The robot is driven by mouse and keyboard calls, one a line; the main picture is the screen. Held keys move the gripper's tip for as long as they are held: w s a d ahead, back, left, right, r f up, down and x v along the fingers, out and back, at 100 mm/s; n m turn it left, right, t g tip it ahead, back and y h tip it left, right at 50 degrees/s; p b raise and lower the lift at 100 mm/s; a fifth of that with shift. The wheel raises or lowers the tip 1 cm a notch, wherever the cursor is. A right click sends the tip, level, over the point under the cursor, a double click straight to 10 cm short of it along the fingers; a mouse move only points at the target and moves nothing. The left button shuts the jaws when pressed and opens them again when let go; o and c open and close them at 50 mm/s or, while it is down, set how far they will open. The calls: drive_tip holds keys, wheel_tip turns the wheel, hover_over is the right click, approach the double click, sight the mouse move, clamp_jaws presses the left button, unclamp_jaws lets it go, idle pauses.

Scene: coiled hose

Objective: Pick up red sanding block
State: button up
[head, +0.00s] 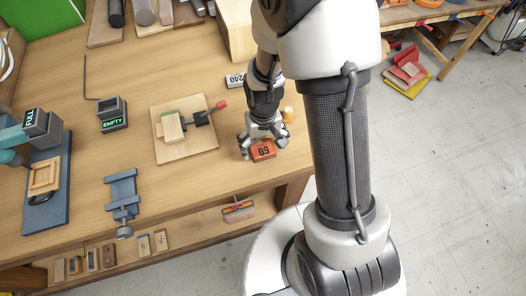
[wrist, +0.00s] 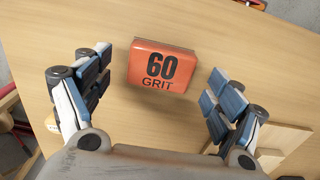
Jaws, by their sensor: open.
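The red-orange sanding block (head: 263,151) lies on the wooden workbench near its front edge, marked "60". In the wrist view the sanding block (wrist: 161,66) reads "60 GRIT" and lies flat, ahead of and between the two fingers. My gripper (head: 263,140) is right at the block in the head view, with fingers on either side of it. In the wrist view my gripper (wrist: 157,90) is open, with a gap between each finger and the block. Nothing is held. My arm hides part of the bench to the right of the block.
A wooden board with a clamp (head: 185,140) lies left of the block. A block marked "240" (head: 235,80) lies behind it, and a small yellowish piece (head: 288,114) stands close by to the right. A blue vise (head: 122,194) sits at the front left.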

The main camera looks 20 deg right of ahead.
sight(263, 149)
drive_tip(key=shift+f, duration=0.75)
drive_tip(key=shift+c, duration=0.3)
drive_tip(key=c, duration=1.2)
wheel_tip(263, 149, up, 20)
drive_tip(key=p, duration=0.5)
drive_tip(key=o, duration=0.6)
drive_tip(key=c, duration=0.4)
